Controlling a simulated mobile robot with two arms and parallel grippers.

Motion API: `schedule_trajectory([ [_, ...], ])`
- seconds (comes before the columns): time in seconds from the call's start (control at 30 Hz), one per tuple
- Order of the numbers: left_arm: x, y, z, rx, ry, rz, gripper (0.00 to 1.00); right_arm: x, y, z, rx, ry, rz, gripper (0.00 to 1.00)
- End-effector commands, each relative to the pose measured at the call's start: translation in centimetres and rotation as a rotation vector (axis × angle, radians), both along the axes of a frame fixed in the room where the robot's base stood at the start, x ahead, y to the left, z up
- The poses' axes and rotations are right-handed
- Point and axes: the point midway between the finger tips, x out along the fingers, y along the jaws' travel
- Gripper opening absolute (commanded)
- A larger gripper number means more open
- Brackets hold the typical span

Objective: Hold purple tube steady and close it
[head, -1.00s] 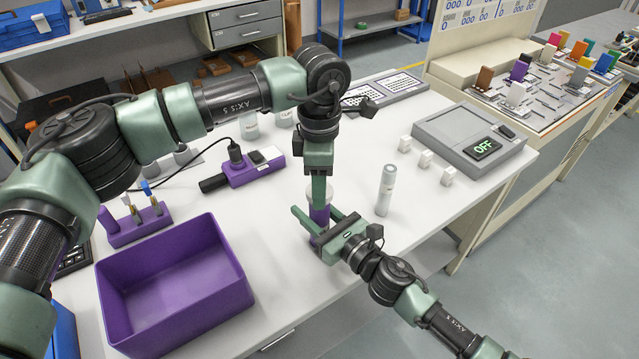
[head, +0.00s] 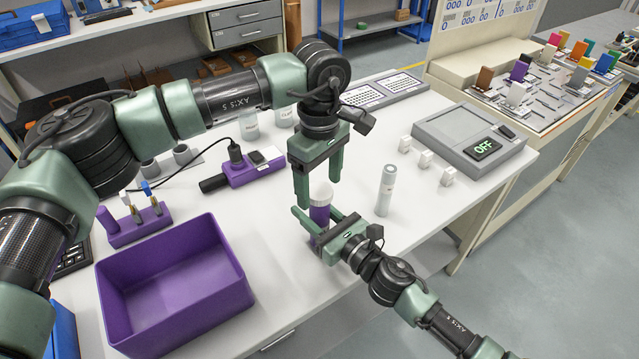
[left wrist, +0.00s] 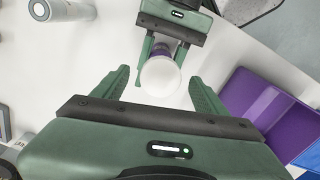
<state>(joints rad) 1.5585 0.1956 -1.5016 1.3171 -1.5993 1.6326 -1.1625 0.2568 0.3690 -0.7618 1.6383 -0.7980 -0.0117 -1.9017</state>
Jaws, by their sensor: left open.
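The purple tube (head: 319,214) stands upright near the table's front edge, with a white cap (head: 322,194) on its top. In the left wrist view the round white cap (left wrist: 160,77) hides most of the purple body. My left gripper (head: 318,194) points down over the tube. It is open, with its fingers (left wrist: 160,82) spread on either side of the cap and apart from it. My right gripper (head: 320,218) comes in from the front right and is shut on the tube's body below the cap.
A whitish cylinder (head: 386,190) stands right of the tube, near small white blocks (head: 425,159) and a grey device reading OFF (head: 470,138). A purple bin (head: 175,285) is at the front left. A purple rack (head: 138,226) and purple-based device (head: 243,168) are behind it.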

Motion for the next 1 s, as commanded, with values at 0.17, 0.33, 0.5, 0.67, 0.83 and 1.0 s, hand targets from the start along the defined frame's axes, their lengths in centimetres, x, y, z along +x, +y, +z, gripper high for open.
schedule_trajectory([
  [0.17,0.1,-0.1,3.3,-0.002,-0.005,0.0,0.73,0.0,0.0,0.0,-0.001,0.001,0.0,0.0],
  [0.33,0.1,-0.1,7.0,-0.003,-0.004,-0.001,0.73,0.0,0.0,0.0,-0.001,0.001,0.0,0.0],
  [0.5,0.1,0.0,9.9,0.0,-0.004,0.001,0.73,0.0,0.0,0.0,-0.001,0.001,0.0,0.0],
  [0.67,0.1,0.0,11.2,-0.001,-0.001,0.001,0.73,0.0,0.0,0.0,-0.001,0.001,0.0,0.0],
  [0.83,0.0,0.0,11.5,0.001,-0.001,0.0,0.73,0.0,0.0,0.0,0.0,0.0,0.0,0.0],
  [1.0,0.0,0.0,11.4,0.0,-0.001,0.0,0.73,0.0,0.0,0.0,0.0,0.0,-0.001,0.42],
])
